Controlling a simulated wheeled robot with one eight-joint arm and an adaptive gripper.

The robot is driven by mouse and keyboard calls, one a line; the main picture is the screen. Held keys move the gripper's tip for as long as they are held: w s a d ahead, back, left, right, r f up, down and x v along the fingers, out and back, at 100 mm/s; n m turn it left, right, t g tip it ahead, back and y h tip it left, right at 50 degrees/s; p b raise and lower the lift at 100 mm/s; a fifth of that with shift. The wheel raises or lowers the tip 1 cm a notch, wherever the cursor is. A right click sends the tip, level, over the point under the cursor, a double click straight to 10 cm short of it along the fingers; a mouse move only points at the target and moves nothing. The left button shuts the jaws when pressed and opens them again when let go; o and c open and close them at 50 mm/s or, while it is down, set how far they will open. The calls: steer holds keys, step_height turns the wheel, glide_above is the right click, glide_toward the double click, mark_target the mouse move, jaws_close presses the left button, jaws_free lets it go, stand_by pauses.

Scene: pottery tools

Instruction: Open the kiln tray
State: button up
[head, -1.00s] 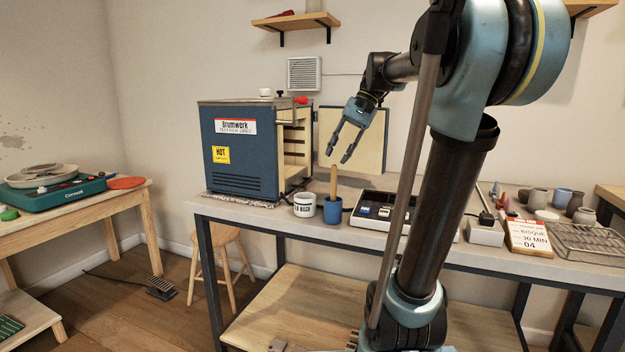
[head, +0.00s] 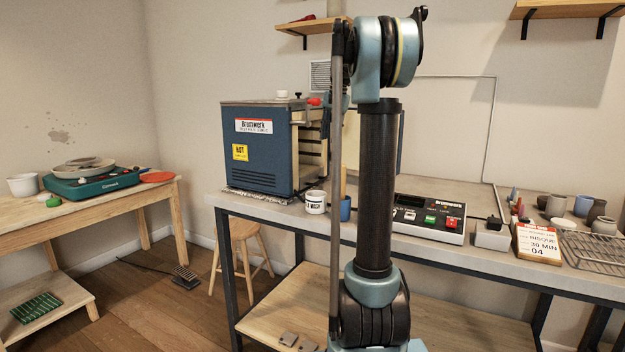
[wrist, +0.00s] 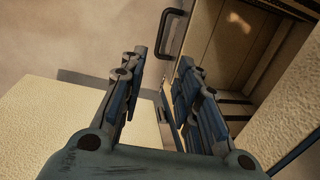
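The blue kiln (head: 258,150) stands on the workbench with its opening facing right. Its cream-lined door (head: 350,135) hangs open, partly hidden by my arm. In the wrist view, the tan kiln interior (wrist: 222,45) with dark slots is at the upper right. A dark bar handle (wrist: 172,32) is at the front edge of the interior, just beyond my fingertips. My gripper (wrist: 161,62) is open, fingers apart, with the handle apart from them. In the head view, my arm hides most of the gripper near the kiln opening.
A white mug (head: 315,202) and a blue cup (head: 345,208) with a wooden stick stand in front of the kiln. A control box (head: 429,217) is right of them. A pale panel (wrist: 65,125) lies at the wrist view's lower left.

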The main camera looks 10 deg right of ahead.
steer(key=a+f, duration=0.1)
steer(key=f, duration=0.4)
steer(key=w+f, duration=0.1)
steer(key=f, duration=0.5)
steer(key=w+a+f, duration=0.1)
steer(key=f, duration=0.5)
steer(key=shift+a, duration=0.3)
steer(key=shift+r, duration=0.1)
jaws_close()
